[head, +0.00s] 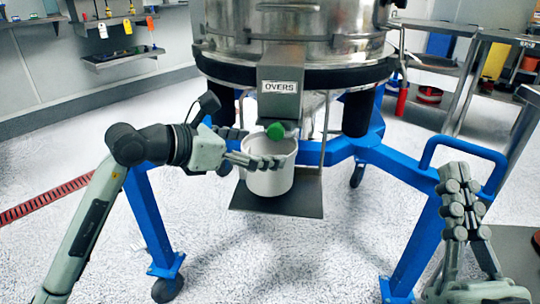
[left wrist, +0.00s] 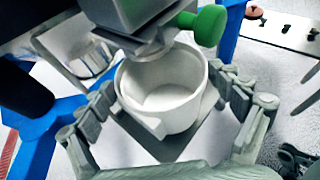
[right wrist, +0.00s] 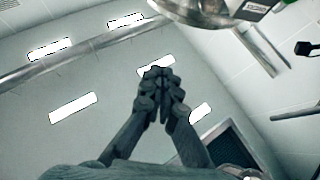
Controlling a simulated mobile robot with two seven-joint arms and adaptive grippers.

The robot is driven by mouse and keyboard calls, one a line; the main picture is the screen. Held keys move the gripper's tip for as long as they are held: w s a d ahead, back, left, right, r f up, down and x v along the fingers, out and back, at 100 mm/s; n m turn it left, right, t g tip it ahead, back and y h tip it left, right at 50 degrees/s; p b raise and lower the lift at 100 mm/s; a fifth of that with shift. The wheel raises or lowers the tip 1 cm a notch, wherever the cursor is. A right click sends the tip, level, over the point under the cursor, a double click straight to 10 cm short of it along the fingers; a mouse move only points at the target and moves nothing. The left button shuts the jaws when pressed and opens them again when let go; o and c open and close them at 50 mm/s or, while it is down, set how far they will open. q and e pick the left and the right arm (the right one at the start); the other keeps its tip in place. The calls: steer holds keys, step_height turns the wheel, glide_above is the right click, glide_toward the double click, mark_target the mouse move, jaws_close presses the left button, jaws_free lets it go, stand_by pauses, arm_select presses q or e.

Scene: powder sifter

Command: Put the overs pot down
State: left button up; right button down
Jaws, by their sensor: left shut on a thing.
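The overs pot (head: 270,172) is a white, open-topped pot under the spout labelled OVERS (head: 279,87). It is upright at the flat grey plate (head: 305,198); I cannot tell whether its base touches the plate. My left gripper (head: 262,150) is shut on the pot, one finger on each side. In the left wrist view the pot (left wrist: 165,125) is between the fingers, its inside pale and its contents unclear. The spout and green knob (left wrist: 208,25) are just above its rim. My right gripper (head: 459,195) is shut and empty, pointing up at the right; it also shows in the right wrist view (right wrist: 157,75).
The steel sifter body (head: 300,35) stands above on a blue wheeled frame (head: 410,265). A thin metal rod (head: 325,130) rises from the plate beside the pot. A steel bench (head: 480,35) is at the right. The floor at left is clear.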

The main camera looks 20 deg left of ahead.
arm_select(q)
steer(key=shift+w+d, duration=0.35)
steer(key=shift+w, duration=0.2)
steer(key=shift+w+d, duration=0.3)
steer(key=shift+w, duration=0.2)
steer(key=shift+w+d+f, duration=0.1)
steer(key=shift+w+f, duration=0.05)
steer(key=shift+f, duration=0.05)
step_height(320, 180, down, 2)
steer(key=shift+f+b, duration=0.2)
steer(key=shift+b, duration=0.2)
steer(key=shift+f, duration=0.35)
arm_select(e)
steer(key=shift+s+d+r+t, duration=0.3)
steer(key=shift+s+r+t, duration=0.2)
steer(key=shift+r+t, duration=0.1)
arm_select(q)
steer(key=shift+f, duration=0.1)
steer(key=o, duration=1.5)
steer(key=shift+c, duration=0.2)
arm_select(e)
steer(key=shift+s+d+r, duration=0.1)
steer(key=shift+s, duration=0.05)
